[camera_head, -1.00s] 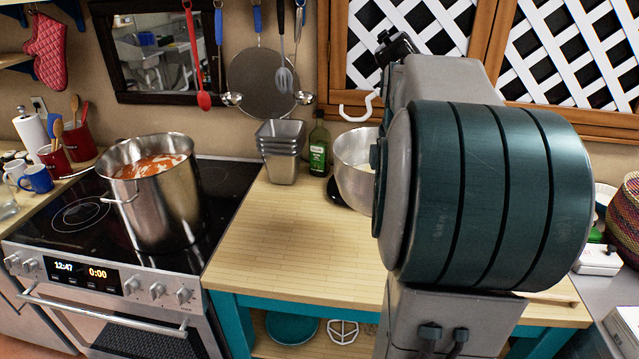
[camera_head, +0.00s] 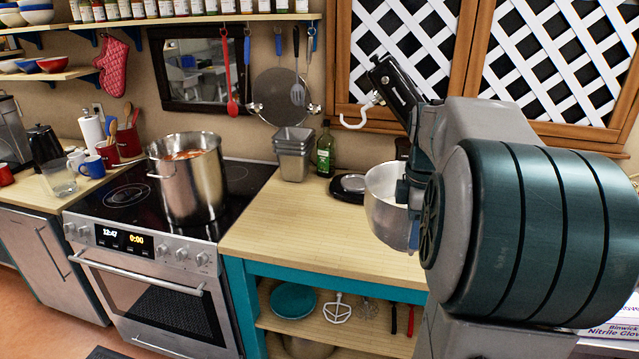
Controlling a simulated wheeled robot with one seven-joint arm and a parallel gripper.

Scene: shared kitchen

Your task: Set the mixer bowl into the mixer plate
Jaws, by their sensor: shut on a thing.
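The silver mixer bowl (camera_head: 385,208) is held upright above the wooden counter, left of my arm. My gripper (camera_head: 405,192) is shut on the bowl's right side; its fingers are mostly hidden by my arm. The black mixer stands at the back of the counter with its head (camera_head: 393,82) tilted up and a white hook (camera_head: 360,114) hanging from it. The mixer plate (camera_head: 352,184), a silver disc on the black base, shows just left of and behind the bowl. The bowl is apart from the plate in the picture; the exact gap cannot be told.
A green bottle (camera_head: 325,150) and stacked metal tins (camera_head: 293,153) stand left of the mixer. A big pot (camera_head: 188,180) sits on the stove. The front of the wooden counter (camera_head: 310,235) is clear. Lattice windows are behind.

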